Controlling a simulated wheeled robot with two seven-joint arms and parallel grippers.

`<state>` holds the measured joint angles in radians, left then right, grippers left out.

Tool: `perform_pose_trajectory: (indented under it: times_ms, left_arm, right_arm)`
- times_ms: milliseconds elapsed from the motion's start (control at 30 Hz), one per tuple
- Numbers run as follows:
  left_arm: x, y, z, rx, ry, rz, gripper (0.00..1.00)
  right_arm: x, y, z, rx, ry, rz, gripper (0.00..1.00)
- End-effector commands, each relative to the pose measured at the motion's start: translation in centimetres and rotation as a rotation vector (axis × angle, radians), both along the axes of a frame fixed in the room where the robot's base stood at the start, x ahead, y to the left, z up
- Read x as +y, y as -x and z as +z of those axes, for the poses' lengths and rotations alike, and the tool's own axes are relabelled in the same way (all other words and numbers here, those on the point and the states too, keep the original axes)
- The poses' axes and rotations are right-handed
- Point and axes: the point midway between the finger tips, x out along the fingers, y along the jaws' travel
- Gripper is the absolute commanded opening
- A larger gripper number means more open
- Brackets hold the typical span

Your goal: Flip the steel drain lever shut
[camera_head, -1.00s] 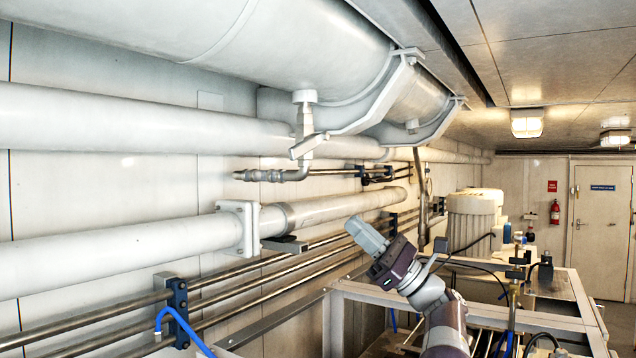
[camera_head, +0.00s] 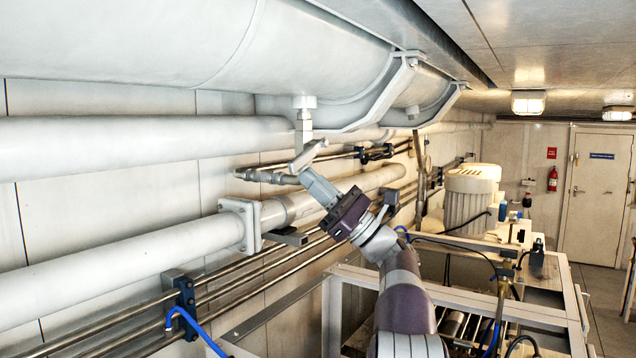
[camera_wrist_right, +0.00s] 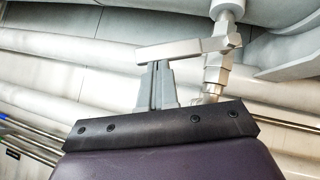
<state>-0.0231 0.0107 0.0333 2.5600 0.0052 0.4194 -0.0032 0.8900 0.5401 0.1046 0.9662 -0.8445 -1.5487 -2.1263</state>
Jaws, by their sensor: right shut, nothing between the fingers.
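The steel drain lever (camera_head: 308,155) is a flat bar on the drain valve (camera_head: 304,128) under the large grey vessel. In the head view it slants, its left end lower. In the right wrist view the lever (camera_wrist_right: 180,50) lies across above my fingertips. My right gripper (camera_head: 308,174) is shut and empty, its fingers pointing up and left at the lever's underside. The right wrist view also shows the shut fingers (camera_wrist_right: 154,68) right up against the bar; I cannot tell if they touch. My left gripper is not in view.
A grey hose fitting (camera_head: 265,176) runs left from the valve. The large vessel (camera_head: 290,50) hangs above. A thick flanged pipe (camera_head: 130,255) and thin steel rails run along the wall below.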

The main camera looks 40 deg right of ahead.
Motion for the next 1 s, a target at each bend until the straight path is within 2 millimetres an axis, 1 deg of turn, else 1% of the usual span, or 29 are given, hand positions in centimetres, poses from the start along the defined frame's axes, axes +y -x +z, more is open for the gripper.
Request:
perform_pose_trajectory:
  times_ms: [267,367,433,500,633,700,800,1000]
  left_arm:
    - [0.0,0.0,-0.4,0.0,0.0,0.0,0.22]
    - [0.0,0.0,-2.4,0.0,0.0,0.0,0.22]
    - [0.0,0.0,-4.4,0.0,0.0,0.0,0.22]
    - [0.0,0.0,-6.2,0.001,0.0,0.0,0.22]
    - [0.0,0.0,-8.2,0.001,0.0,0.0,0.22]
    - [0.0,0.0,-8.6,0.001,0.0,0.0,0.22]
    - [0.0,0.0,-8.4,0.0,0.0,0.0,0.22]
    - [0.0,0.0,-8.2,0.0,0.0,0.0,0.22]
  right_arm:
    - [0.0,0.0,-0.2,0.001,-0.003,0.0,0.0]
    - [0.3,0.1,-0.7,0.009,-0.033,-0.001,0.0]
    - [0.7,0.2,-0.7,0.022,-0.078,-0.001,0.0]
    - [1.1,0.3,-0.3,0.038,-0.134,0.0,0.0]
    - [1.7,0.5,1.1,0.063,-0.232,0.002,0.0]
    - [1.9,0.6,2.0,0.068,-0.246,0.002,0.0]
    - [2.1,0.6,2.8,0.07,-0.247,0.001,0.0]
    - [2.1,0.6,3.0,0.071,-0.248,0.0,0.0]
